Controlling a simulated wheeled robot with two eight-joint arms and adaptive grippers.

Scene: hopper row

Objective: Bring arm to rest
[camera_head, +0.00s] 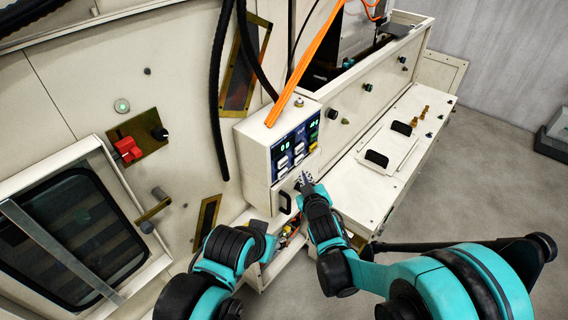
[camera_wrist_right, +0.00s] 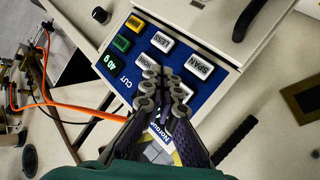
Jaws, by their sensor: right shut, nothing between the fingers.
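My right gripper (camera_head: 305,182) is in front of the lower part of a white control box (camera_head: 258,154) on the machine. In the right wrist view its two dark fingers (camera_wrist_right: 168,88) are closed together and empty. They overlap the box's blue button panel (camera_wrist_right: 190,45), and I cannot tell if they touch it. The panel has white keys, one marked SPAN, and a green display. My left arm comes up from the bottom, and its end (camera_head: 262,240) is beside the machine, below the box. Its fingers are not clear there.
An orange cable (camera_head: 305,60) and black hoses (camera_head: 217,90) hang close to the box. A white bench-like housing (camera_head: 400,130) runs to the right. A dark-windowed door (camera_head: 75,235) is at left. The grey floor (camera_head: 470,190) at right is largely open.

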